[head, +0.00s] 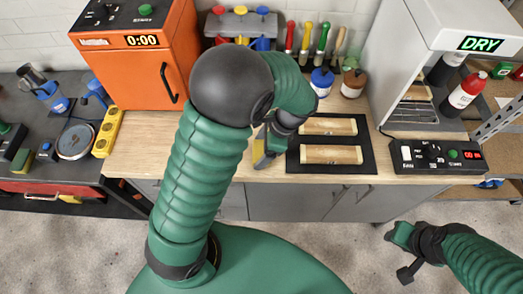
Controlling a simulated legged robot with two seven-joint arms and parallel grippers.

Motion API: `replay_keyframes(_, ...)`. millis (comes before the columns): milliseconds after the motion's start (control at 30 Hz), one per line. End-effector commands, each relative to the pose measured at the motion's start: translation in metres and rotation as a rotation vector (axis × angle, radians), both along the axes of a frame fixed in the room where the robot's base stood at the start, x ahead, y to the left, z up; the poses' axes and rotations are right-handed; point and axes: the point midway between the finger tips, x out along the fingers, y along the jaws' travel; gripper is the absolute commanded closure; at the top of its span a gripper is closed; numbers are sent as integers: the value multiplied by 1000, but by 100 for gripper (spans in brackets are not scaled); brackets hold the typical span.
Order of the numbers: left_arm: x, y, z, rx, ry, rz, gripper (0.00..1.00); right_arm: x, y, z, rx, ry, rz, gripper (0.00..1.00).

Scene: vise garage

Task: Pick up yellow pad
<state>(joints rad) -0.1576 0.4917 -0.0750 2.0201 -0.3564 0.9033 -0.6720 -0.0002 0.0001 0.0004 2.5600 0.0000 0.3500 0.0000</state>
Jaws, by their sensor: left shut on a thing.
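My left arm reaches up over the wooden workbench from the bottom of the head view. Its gripper (266,146) is just left of the black mat and is shut on the yellow pad (259,152). The pad shows as a small yellow piece with a grey-blue part. The gripper and forearm hide part of it, and I cannot tell whether it touches the bench. My right gripper (397,256) is at the lower right, over the floor in front of the bench. Its fingers are apart and hold nothing.
Two wooden blocks (331,126) lie on the black mat (297,160). An orange oven (140,70) stands at the left, a control box (437,157) and a white dryer machine (405,60) at the right. Jars (352,84) and tools stand behind. The bench's front strip is clear.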

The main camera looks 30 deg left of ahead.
Motion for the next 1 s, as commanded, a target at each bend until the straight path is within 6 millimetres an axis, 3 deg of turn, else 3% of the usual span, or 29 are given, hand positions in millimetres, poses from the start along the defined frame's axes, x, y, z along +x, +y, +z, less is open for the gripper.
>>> replay_keyframes(200, 1, -2, 30, 1, -5, -2, 62, 0, 0, 2, 0, 0, 0, 64)
replay_keyframes(367, -22, -28, 30, -2, 0, -8, 62, 0, 0, -3, 0, 0, -1, 64)
replay_keyframes(700, -84, -98, 40, -1, -1, -8, 62, 0, 0, -8, 0, 0, 0, 64)
replay_keyframes(833, -98, -115, 42, 0, -1, -4, 62, 0, 0, -9, 0, 0, 0, 64)
replay_keyframes(1000, -104, -121, 43, 0, 0, -1, 62, 0, 0, -9, 0, 0, 0, 64)
